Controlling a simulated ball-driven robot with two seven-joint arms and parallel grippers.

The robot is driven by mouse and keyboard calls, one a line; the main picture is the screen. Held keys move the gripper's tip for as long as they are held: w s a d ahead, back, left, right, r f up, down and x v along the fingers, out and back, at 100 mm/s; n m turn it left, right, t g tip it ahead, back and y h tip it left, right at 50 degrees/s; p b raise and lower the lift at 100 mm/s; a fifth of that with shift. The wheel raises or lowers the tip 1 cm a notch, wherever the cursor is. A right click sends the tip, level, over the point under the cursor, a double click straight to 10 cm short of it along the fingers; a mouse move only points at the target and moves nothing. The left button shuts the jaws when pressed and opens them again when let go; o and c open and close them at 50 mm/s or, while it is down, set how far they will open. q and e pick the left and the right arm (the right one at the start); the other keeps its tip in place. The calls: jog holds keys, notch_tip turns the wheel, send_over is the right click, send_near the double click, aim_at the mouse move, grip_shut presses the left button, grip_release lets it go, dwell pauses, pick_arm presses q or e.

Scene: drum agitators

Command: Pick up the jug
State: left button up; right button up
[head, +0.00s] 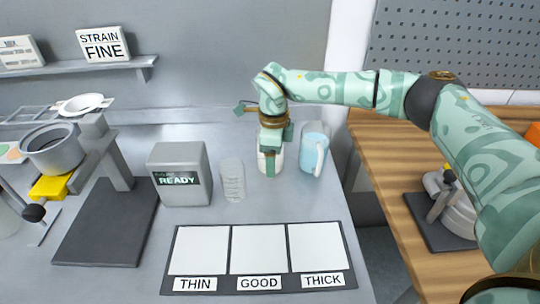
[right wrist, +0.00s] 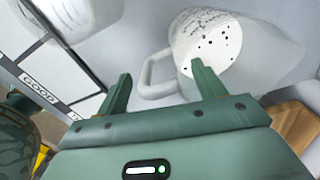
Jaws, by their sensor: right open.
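The jug (head: 312,152) is light blue with a white handle on its front right, upright on the grey bench. My right gripper (head: 270,155) is just left of it, pointing down over a white vessel that it partly hides. In the right wrist view, a pale handled vessel (right wrist: 205,42) with dark dots on its face lies ahead, its handle showing between the open fingers (right wrist: 160,78). I cannot tell whether the fingers touch it. My left gripper is not in view.
A clear beaker (head: 232,180) and the READY box (head: 180,168) stand left of the gripper. The THIN, GOOD and THICK mat (head: 260,285) lies in front. A stand (head: 105,205) is at left. A wooden table (head: 385,165) is at right.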

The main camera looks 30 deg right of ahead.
jog(key=c, duration=1.5)
jog(key=shift+r, duration=0.1)
